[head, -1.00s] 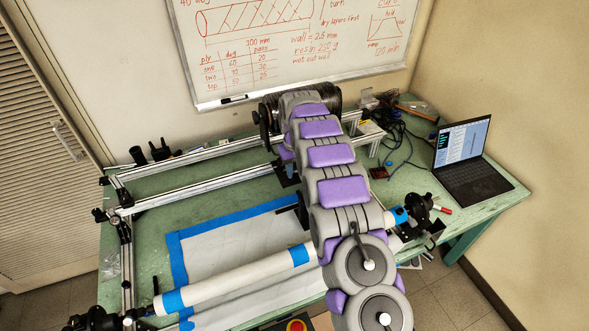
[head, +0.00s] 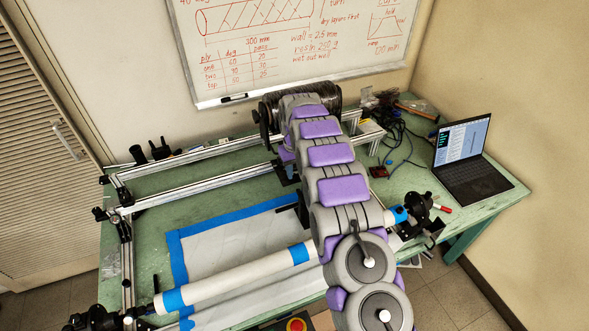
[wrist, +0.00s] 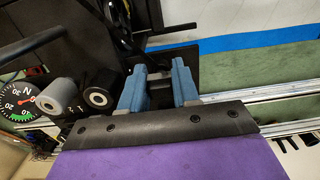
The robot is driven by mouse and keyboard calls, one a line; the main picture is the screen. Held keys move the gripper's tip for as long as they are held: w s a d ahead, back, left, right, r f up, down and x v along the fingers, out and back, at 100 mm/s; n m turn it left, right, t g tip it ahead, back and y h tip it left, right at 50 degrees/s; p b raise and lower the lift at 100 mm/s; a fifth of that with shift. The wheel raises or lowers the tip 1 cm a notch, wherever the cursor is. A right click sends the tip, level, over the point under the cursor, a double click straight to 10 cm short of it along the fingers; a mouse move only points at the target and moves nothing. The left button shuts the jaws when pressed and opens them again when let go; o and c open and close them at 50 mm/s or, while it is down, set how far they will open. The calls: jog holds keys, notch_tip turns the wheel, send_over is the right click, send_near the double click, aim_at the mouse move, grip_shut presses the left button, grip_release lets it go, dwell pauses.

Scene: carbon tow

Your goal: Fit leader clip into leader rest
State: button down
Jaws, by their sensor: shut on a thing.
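In the wrist view the two blue fingers of my gripper (wrist: 159,86) stand apart, with a gap between them, in front of a dark plate (wrist: 210,70). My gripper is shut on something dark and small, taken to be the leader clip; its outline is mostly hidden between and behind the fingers. In the head view my own arm hides my gripper, the clip and the rest.
A white tube with blue tape (head: 235,276) lies across the front. Aluminium rails (head: 200,191) cross the green table (head: 150,240). A dark spool (head: 325,97) stands behind my arm, a laptop (head: 470,160) at right. Two rollers (wrist: 97,97) and a round dial (wrist: 18,102) sit left of my fingers.

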aim_at(294, 167)
jog(key=shift+f, duration=0.55)
jog(key=c, duration=0.8)
grip_release()
jog(key=shift+o, duration=0.2)
notch_tip(294, 167, up, 17)
jog(key=p, duration=0.1)
jog(key=shift+w+a+r, duration=0.15)
jog(key=shift+w, duration=0.15)
